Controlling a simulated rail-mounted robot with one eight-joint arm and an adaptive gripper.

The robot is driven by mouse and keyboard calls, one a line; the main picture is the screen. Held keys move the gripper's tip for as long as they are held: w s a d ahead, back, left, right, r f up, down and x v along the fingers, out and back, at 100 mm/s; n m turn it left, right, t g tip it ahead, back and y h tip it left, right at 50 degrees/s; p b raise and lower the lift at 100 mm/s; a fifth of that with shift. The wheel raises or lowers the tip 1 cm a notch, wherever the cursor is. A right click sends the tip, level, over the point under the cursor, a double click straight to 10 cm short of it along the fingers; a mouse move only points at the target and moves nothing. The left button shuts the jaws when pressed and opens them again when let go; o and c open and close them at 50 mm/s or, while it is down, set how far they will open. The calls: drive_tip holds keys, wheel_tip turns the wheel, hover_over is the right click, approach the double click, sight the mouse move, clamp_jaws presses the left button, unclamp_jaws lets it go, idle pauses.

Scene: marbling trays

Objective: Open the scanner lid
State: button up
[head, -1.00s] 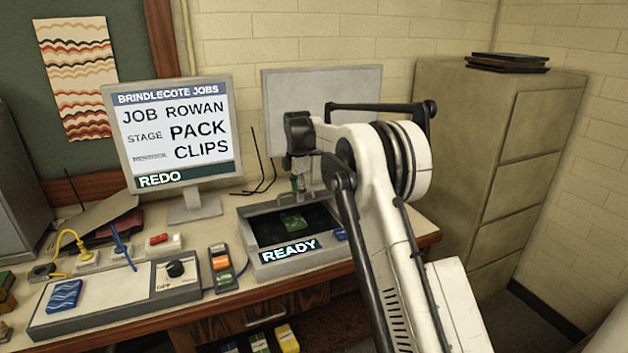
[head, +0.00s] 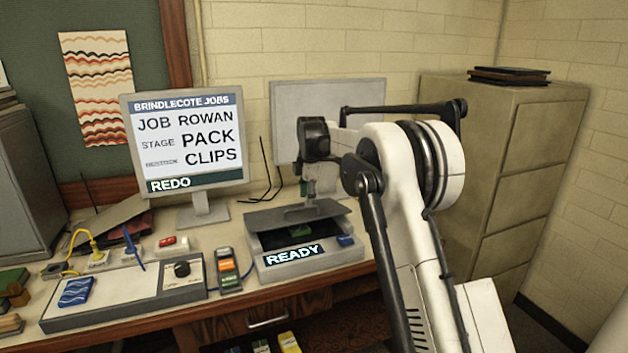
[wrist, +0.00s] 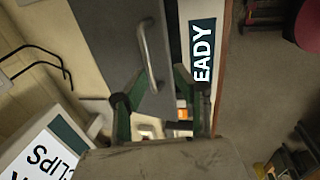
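The scanner (head: 262,262) stands on the desk with a lit READY display. Its grey lid (head: 270,217) is partly raised, its front edge above the dark bed, and a green item lies on the bed. The lid (wrist: 105,25) fills the upper middle of the wrist view, with its metal bar handle (wrist: 143,35). My gripper (wrist: 165,72) is open. Its green fingers are spread, the left tip overlapping the handle in view; I cannot tell if they touch. In the head view my gripper (head: 306,187) is just above the lid, its fingers partly hidden.
A monitor (head: 185,140) reading JOB ROWAN, PACK, CLIPS stands left of the scanner. A grey panel (head: 350,95) stands behind it. A control box (head: 130,300) and a strip of coloured buttons (head: 228,270) lie to the left. A filing cabinet (head: 470,150) stands at the right.

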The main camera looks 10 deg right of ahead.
drive_tip(key=s+r+m+t+b, duration=0.1)
drive_tip(key=s+r+m, duration=0.2)
drive_tip(key=s+r, duration=0.7)
drive_tip(key=shift+s+r+m, duration=0.25)
drive_tip(key=shift+r+m, duration=0.05)
drive_tip(key=shift+r, duration=0.2)
drive_tip(key=shift+a, duration=0.1)
drive_tip(key=w+f+n+g+p, duration=0.2)
drive_tip(key=w+n+g+p, duration=0.1)
drive_tip(key=w, duration=1)
drive_tip(key=shift+w+a+n+p, duration=0.35)
drive_tip(key=shift+a+p, duration=0.1)
drive_tip(key=shift+p, duration=0.15)
wheel_tip(320, 180, down, 14)
drive_tip(key=shift+r, duration=0.1)
